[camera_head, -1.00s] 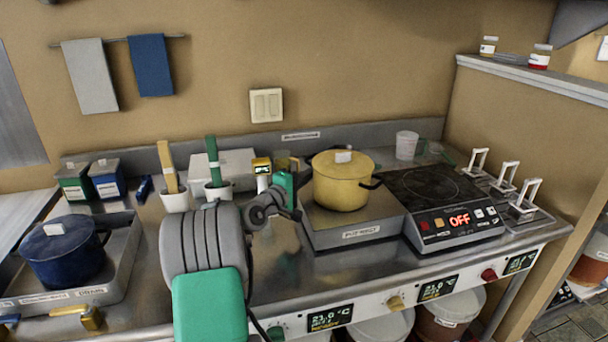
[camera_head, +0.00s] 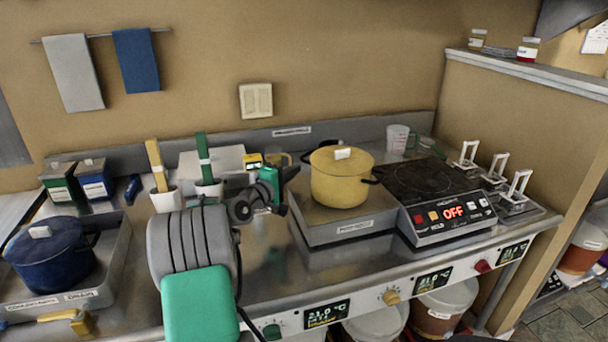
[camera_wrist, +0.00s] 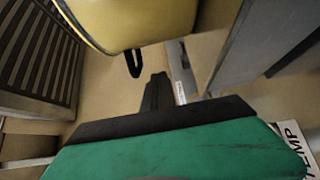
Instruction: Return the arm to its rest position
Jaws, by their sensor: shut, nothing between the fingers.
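My gripper (camera_head: 283,206) hangs over the counter, just left of the yellow pot. Its green body and dark fingers show in the head view. In the wrist view its dark fingers (camera_wrist: 158,88) are together, with nothing seen between them. The yellow pot (camera_head: 340,182), lidded with a white tag on top, stands on a raised metal plate (camera_head: 352,222). Its yellow side (camera_wrist: 135,18) fills the top of the wrist view, with a black handle hanging below it. The fingers look apart from the pot, though the gap is hard to judge.
An induction hob (camera_head: 448,218) reading OFF is right of the pot. A blue pot (camera_head: 52,262) sits in a tray at left. White cups (camera_head: 166,199) with upright handles stand behind my arm. Bare counter (camera_head: 268,265) lies in front of my gripper.

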